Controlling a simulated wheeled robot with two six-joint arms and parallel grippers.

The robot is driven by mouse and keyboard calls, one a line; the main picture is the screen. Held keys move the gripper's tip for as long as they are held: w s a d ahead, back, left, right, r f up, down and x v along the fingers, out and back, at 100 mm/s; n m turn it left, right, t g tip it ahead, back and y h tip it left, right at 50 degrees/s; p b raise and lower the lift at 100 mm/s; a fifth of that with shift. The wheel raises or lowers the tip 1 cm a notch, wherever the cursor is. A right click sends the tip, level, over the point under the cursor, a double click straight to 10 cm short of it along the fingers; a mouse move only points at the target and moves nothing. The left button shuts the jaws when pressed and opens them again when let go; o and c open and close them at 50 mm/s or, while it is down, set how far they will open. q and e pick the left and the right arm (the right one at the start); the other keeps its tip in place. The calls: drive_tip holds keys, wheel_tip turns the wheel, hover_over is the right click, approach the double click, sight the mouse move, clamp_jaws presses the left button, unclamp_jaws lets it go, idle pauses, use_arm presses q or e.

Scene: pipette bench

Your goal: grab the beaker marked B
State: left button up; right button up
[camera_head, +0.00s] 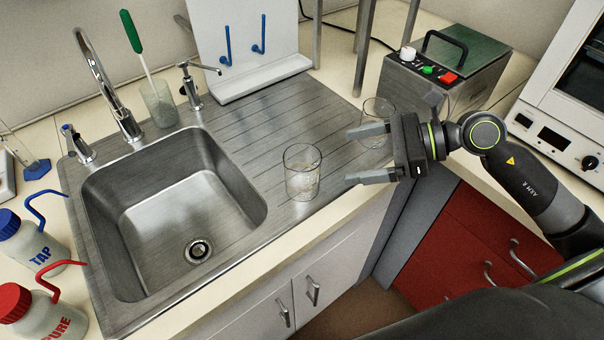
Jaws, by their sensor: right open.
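A clear glass beaker (303,172) stands upright on the sink's ribbed drainboard, near its front edge. A second clear beaker (378,109) stands farther back at the right end of the drainboard, partly hidden behind my right gripper's upper finger. I cannot read a letter B on either one. My right gripper (368,153) comes in from the right with its fingers spread and pointing left. It is open and empty, with the front beaker just left of its fingertips and apart from them. My left gripper is not in view.
A steel sink (255,222) with taps lies to the left. A glass (160,108) with a green-handled brush stands behind it. TAP (38,250) and PURE (45,316) wash bottles stand at front left. A steel water bath (430,85) is behind my right gripper.

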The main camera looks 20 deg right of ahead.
sight(302, 174)
drive_tip(key=shift+p+x, duration=0.5)
drive_tip(key=shift+x, duration=2.85)
drive_tip(key=shift+w+a+f+p, duration=0.2)
drive_tip(key=shift+a+f+p, duration=0.15)
drive_tip(key=shift+a+f, duration=0.3)
drive_tip(key=shift+w+a+f+p, duration=0.25)
drive_tip(key=shift+a+f, duration=0.2)
drive_tip(key=shift+a, duration=0.35)
drive_tip(key=shift+x, duration=0.75)
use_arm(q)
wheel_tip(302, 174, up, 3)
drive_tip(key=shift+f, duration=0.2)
use_arm(e)
drive_tip(key=shift+f, duration=0.1)
drive_tip(key=c, duration=1.1)
